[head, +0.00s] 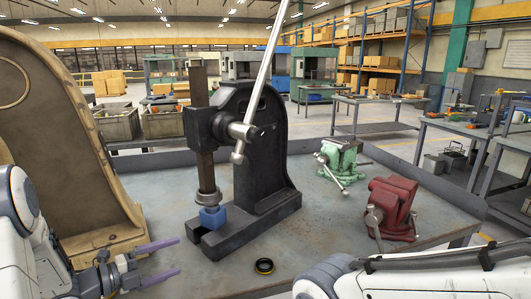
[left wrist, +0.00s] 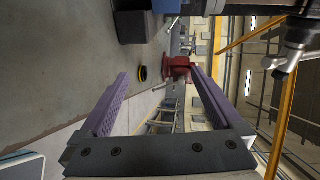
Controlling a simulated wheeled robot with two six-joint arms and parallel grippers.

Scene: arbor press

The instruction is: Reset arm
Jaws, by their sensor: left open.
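The black arbor press (head: 262,160) stands on the grey workbench. Its long silver lever (head: 266,70) points up and slightly right from the pivot hub. The dark toothed ram (head: 200,125) stands upright, its lower end at a blue block (head: 211,217) on the press base. A black ring with a yellow inner edge (head: 264,266) lies on the bench in front; it also shows in the left wrist view (left wrist: 142,73). My left gripper (head: 178,257) has purple fingers, open and empty, left of the press base and apart from it. My right gripper is out of view.
A red vise (head: 393,208) and a green vise (head: 341,160) stand on the bench right of the press. A large tan arched casting (head: 50,110) stands at the left, close to my left arm. Bare bench top lies around the ring.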

